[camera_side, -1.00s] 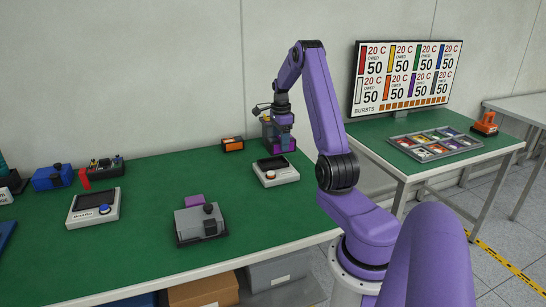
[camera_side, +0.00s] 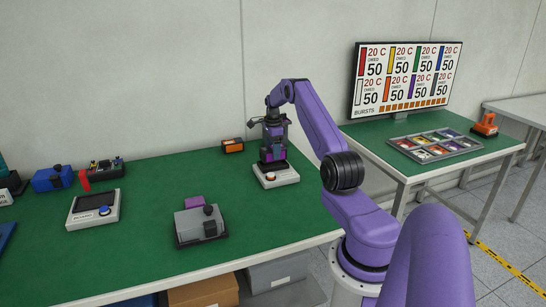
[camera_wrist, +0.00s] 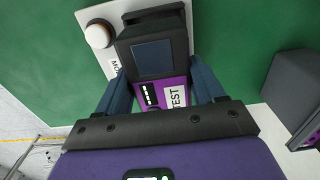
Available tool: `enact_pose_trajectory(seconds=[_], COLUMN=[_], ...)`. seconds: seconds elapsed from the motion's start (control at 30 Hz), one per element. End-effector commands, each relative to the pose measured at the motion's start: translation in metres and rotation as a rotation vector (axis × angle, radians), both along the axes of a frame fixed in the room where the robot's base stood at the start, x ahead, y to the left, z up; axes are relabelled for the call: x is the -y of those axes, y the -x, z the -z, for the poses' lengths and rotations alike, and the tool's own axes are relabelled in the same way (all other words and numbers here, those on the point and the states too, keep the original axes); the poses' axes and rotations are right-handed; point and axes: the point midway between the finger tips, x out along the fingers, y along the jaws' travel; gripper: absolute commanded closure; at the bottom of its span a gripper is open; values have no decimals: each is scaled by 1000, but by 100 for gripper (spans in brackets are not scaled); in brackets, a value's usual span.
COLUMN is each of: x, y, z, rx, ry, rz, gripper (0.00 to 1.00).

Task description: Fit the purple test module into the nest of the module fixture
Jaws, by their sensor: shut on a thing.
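The purple test module (camera_wrist: 151,91) is between the two fingers of my gripper (camera_wrist: 160,88) in the wrist view, with a white TEST label on its face. A dark block with a screen shows just beyond the purple part. The module fixture (camera_side: 278,181) is a pale box with a round button at its front. It also shows in the wrist view (camera_wrist: 88,15), partly hidden behind the dark block. In the side view my gripper is upright directly over the fixture. The nest is covered, and I cannot tell whether the module touches or sits in it.
A grey device with a purple part (camera_side: 200,222) stands in front, left of the fixture. An orange and black item (camera_side: 232,145) lies behind the fixture. Green table is clear between them.

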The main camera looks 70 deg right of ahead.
Motion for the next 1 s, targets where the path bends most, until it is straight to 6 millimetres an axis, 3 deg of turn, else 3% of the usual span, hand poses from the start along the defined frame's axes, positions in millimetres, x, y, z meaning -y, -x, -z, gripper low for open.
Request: enact_pose_trajectory(seconds=[0.23, 0.63, 0.67, 0.73, 1.0], x=[1, 1, 1, 1, 1], y=[0, -1, -1, 0, 0], z=[30, 34, 35, 35, 34], rx=[-1, 0, 0, 0, 0], ry=[-1, 1, 0, 1, 0], rz=[1, 1, 1, 1, 1], gripper=[69, 69, 29, 6, 6])
